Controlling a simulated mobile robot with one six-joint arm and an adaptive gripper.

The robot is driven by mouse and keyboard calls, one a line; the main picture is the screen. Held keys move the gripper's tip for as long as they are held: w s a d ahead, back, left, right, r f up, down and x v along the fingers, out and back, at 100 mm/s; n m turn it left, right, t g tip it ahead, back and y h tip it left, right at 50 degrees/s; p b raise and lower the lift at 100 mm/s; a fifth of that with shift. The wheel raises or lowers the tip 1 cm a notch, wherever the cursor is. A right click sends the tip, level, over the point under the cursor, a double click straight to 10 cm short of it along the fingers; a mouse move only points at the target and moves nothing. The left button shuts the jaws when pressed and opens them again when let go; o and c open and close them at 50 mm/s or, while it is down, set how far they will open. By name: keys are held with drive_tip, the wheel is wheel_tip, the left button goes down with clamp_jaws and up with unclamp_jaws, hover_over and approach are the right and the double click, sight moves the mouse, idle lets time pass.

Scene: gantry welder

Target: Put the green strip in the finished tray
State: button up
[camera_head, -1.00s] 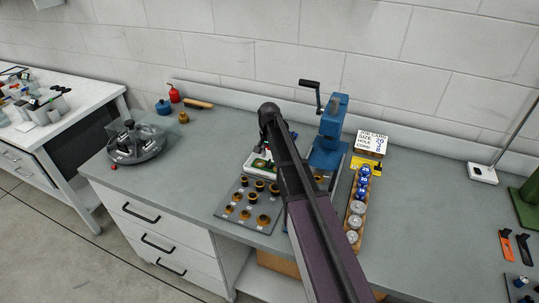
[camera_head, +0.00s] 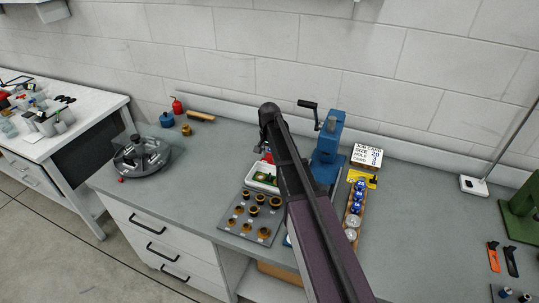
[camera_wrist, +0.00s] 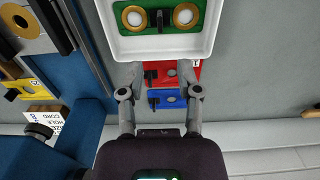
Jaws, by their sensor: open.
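A green strip (camera_wrist: 145,31) with two brass rings and a dark upright piece lies in a white tray (camera_wrist: 127,49) at the top of the wrist view. In the head view the green strip (camera_head: 263,178) shows in the white tray (camera_head: 252,184), beside my arm. My gripper (camera_wrist: 160,74) is open and empty, its fingertips apart near the tray's edge. A red strip (camera_wrist: 180,76) and a blue strip (camera_wrist: 172,104) show between and beyond the fingers.
A grey board (camera_head: 238,226) with several brass-coloured rings stands in front of the tray. A blue press (camera_head: 328,148) stands to the right, beside a wooden rack (camera_head: 348,222) of blue and silver pieces. A grey round fixture (camera_head: 142,157) is at left.

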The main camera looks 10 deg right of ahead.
drive_tip(key=shift+r, duration=0.3)
idle(0.5)
drive_tip(key=s+n, duration=0.6)
drive_tip(key=s, duration=1.9)
drive_tip(key=shift+n, duration=0.4)
drive_tip(key=shift+s, duration=0.1)
